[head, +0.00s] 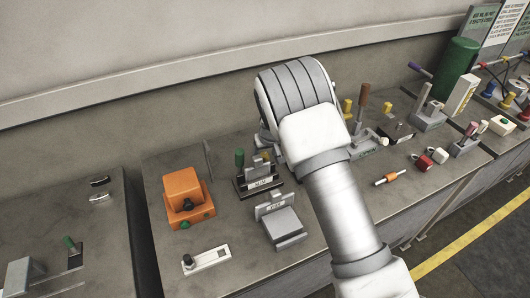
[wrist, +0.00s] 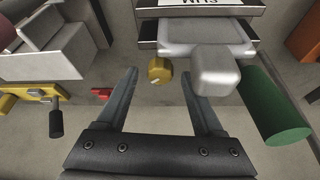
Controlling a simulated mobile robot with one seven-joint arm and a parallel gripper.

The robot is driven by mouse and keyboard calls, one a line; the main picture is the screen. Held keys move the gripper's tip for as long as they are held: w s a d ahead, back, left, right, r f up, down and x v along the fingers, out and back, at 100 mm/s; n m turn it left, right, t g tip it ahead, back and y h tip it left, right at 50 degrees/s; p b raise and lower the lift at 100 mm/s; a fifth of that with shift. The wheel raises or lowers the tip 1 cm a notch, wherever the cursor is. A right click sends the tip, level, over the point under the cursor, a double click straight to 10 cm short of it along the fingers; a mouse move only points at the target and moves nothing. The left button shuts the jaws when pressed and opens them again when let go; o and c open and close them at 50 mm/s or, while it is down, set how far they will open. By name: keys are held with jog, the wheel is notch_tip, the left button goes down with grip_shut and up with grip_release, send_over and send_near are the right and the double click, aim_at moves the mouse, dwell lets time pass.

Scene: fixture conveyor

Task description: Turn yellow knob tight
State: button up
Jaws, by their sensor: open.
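The yellow knob (wrist: 159,71) shows in the wrist view as a small round knob with a pale mark on its face. It sits at the lower left of a grey fixture (wrist: 190,30) with a white label. My gripper (wrist: 158,75) is open. Its two dark fingers stand apart, with the knob between their tips in the picture; I see no finger touching it.
A green cylinder handle (wrist: 273,105) stands right of the fingers. A yellow fixture with a black handle (wrist: 56,118) and a small red part (wrist: 101,93) lie left. An orange box (head: 184,195) stands left on the bench in the head view.

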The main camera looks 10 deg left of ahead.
jog(key=shift+w+f, duration=0.1)
jog(key=shift+f, duration=0.1)
grip_shut()
dwell(0.3)
jog(key=shift+m, duration=0.3)
jog(key=m+h+p, duration=0.1)
jog(key=m, duration=0.1)
jog(key=shift+a+m, duration=0.15)
jog(key=shift+m, duration=0.15)
jog(key=shift+m+t+h, duration=0.4)
jog(key=shift+m+h, duration=0.2)
jog(key=shift+m, duration=0.8)
